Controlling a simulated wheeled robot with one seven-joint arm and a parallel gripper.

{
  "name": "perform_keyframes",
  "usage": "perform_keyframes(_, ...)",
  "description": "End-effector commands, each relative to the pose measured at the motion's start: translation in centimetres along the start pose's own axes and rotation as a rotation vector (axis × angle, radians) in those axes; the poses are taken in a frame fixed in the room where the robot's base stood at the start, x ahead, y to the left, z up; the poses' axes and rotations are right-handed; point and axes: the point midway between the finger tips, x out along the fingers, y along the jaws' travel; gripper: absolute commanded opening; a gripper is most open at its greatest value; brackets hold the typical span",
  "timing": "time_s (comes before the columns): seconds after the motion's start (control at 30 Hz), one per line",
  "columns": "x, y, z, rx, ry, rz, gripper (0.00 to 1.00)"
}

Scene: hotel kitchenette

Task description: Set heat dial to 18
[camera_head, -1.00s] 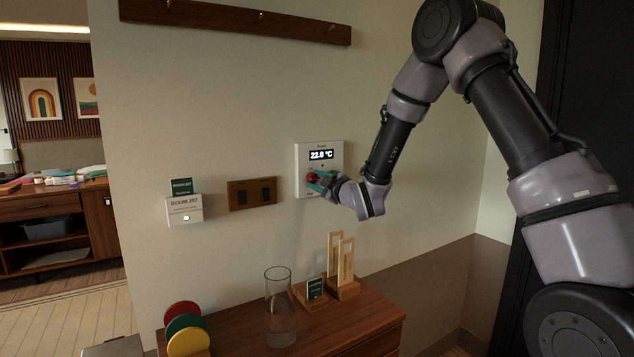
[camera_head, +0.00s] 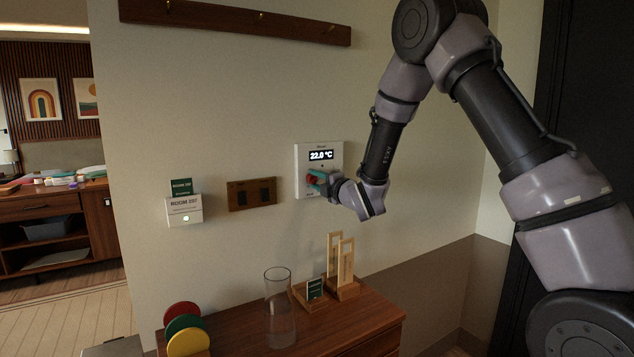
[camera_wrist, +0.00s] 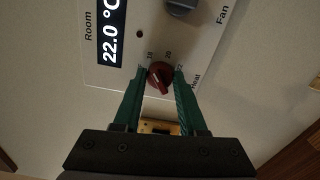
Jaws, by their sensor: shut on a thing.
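The white thermostat panel (camera_head: 301,160) is on the wall, and its display (camera_head: 321,155) reads 22.0 °C. The red heat dial (camera_wrist: 160,78) is low on the panel, with 18, 20 and 22 printed around it and "Heat" beside it. A pale line shows on the dial, but I cannot tell which number it points at. My gripper (camera_wrist: 160,72) has its teal fingers on either side of the dial, shut on it. In the head view my gripper (camera_head: 319,181) covers part of the dial.
A grey fan knob (camera_wrist: 182,6) is on the same panel. Left of the panel are a brown switch plate (camera_head: 251,194) and a room card holder (camera_head: 184,211). Below, a wooden cabinet holds a glass vase (camera_head: 279,308) and wooden stands (camera_head: 343,288).

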Motion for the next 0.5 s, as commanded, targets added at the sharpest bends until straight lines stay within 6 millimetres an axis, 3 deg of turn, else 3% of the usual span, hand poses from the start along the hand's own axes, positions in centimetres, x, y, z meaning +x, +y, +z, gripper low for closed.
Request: perform_keyframes(0.5, -0.08, -0.22, -0.07, -0.045, 0.001, -0.005, 0.0)
